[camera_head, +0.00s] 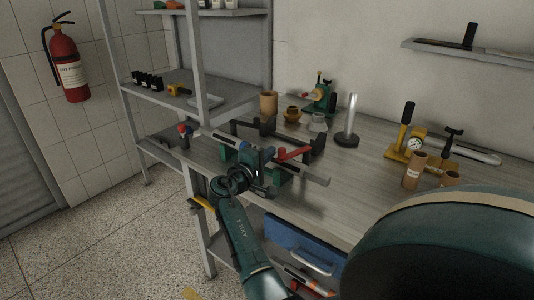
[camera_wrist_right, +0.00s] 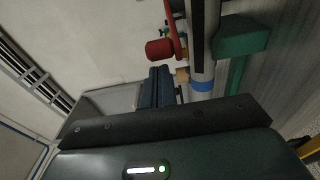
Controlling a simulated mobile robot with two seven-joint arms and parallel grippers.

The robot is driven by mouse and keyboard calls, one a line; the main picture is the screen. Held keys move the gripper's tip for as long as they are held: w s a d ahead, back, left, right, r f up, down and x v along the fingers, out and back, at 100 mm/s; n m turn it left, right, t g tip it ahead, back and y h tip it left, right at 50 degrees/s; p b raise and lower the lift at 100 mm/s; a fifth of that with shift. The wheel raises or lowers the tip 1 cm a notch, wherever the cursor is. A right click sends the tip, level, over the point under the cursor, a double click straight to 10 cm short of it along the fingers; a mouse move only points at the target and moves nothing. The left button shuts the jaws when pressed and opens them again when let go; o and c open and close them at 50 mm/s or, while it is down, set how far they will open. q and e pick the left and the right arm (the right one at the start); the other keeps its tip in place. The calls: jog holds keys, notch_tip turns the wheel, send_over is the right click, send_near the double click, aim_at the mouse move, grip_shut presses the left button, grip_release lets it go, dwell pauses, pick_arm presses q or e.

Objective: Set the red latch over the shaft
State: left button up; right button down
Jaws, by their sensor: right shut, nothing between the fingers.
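The red latch (camera_head: 293,154) is a red bar on the dark fixture, to the right of my right gripper in the head view. The right wrist view shows a red part with a rounded red knob (camera_wrist_right: 160,49) beside the shaft. The grey shaft (camera_head: 315,179) lies level across the fixture's green supports; in the wrist view (camera_wrist_right: 203,64) it has a blue band. My right gripper (camera_head: 262,161) is shut and empty, close to the shaft; its fingers (camera_wrist_right: 163,80) point toward the red knob. The gripper hides the shaft's middle. My left gripper is out of view.
Shelves stand at left. The bench front right is clear.

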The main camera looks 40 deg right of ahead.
aim_at(282, 154)
jog(key=shift+s+a+n+t+y+p, duration=0.1)
jog(key=shift+s+n+t+y+p, duration=0.15)
jog(key=shift+s+n+t+p, duration=0.45)
jog(key=shift+s+n+t+y+p, duration=0.3)
jog(key=shift+s+t+p, duration=0.5)
jog(key=shift+s, duration=0.55)
